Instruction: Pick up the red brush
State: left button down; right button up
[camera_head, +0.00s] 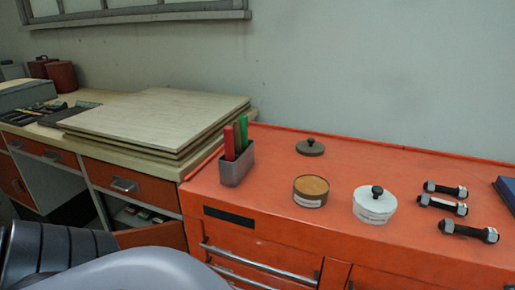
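The red brush (229,143) stands upright in a small grey holder (236,170) at the left end of the orange cabinet top. Only its red upper part shows; its lower end is hidden inside the holder. A green-handled item (244,132) and a dark brown one (237,138) stand close beside it in the same holder. Neither of my grippers is in view. Parts of my own body, a dark ribbed piece and a smooth grey one, show at the bottom left.
On the orange cabinet (300,228) are an open round tin (310,192), its loose lid (310,147), a white lidded tin (374,207) and several bolts (470,231). A blue object (507,192) is at the right edge. Stacked boards (155,118) lie on the desk at left.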

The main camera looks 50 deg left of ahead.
aim_at(227, 130)
jog(key=u, duration=1.85)
jog(key=z, duration=1.15)
jog(key=j+u, duration=0.4)
jog(key=j, duration=0.15)
